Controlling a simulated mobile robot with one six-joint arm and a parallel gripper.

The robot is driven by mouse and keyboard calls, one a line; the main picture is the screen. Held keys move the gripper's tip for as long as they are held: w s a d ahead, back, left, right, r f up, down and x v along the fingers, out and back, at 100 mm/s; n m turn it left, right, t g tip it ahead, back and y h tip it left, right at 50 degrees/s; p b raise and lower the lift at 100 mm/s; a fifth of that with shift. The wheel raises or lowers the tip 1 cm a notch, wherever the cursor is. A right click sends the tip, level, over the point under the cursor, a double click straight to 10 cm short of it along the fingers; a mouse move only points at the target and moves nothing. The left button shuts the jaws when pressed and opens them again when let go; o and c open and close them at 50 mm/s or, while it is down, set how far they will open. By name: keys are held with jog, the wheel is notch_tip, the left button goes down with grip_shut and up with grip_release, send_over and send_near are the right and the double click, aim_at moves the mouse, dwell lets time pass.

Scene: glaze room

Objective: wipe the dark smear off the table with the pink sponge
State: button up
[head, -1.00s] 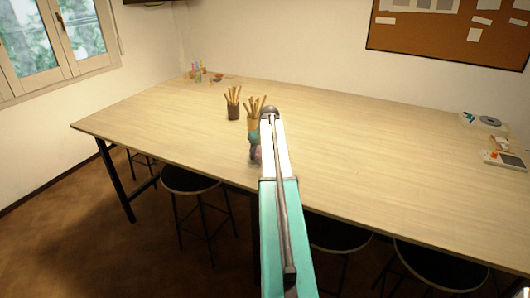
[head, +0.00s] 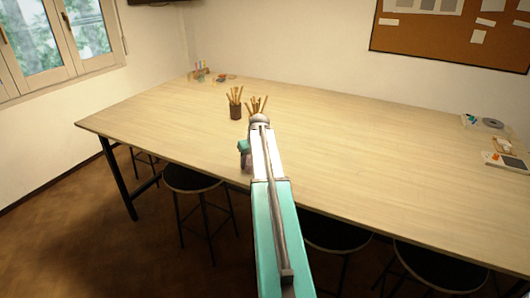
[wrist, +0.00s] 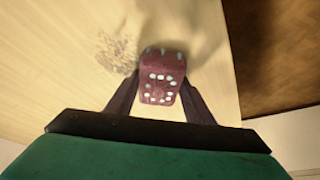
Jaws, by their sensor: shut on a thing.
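The pink sponge (wrist: 160,78), dark pink here with pale spots, is between the fingers of my gripper (wrist: 158,92) in the wrist view. The gripper is shut on it. The dark smear (wrist: 117,53), a speckled grey patch, lies on the pale wooden table (wrist: 60,75), just left of the sponge and apart from it in the picture. I cannot tell whether the sponge touches the table. In the head view my gripper (head: 243,149) is near the table's front edge, partly hidden by my arm. The smear cannot be made out there.
A dark cup of wooden sticks (head: 236,110) stands behind my gripper, and more sticks (head: 257,103) show behind my arm. Small items (head: 200,75) sit at the far left corner, others (head: 503,146) at the right. Stools (head: 192,179) stand under the front edge. The table's middle is clear.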

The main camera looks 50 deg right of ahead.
aim_at(249, 160)
notch_tip(249, 160, up, 2)
jog(key=shift+a+r+p, duration=0.15)
jog(key=shift+r+p, duration=0.05)
jog(key=shift+p, duration=0.25)
notch_tip(249, 160, up, 2)
jog(key=shift+r+p, duration=0.1)
jog(key=shift+p, duration=0.45)
jog(key=shift+r+p, duration=0.8)
jog(key=shift+r, duration=0.85)
jog(key=shift+w+a, duration=0.1)
jog(key=shift+a, duration=0.05)
jog(key=w+a+r+n+b, duration=0.1)
jog(key=w+a+b, duration=0.1)
jog(key=a, duration=1)
jog(key=w+a+r+n+b, duration=0.1)
jog(key=w+a+b, duration=0.1)
jog(key=a, duration=0.9)
jog(key=s+a+n+b, duration=0.1)
jog(key=s+a+b, duration=0.1)
jog(key=a, duration=1.1)
jog(key=s+a+r+n+y+b, duration=0.1)
jog(key=s+a, duration=0.3)
jog(key=a, duration=0.9)
jog(key=shift+s+a+y+b, duration=0.2)
jog(key=shift+y+b, duration=0.1)
jog(key=shift+b, duration=0.1)
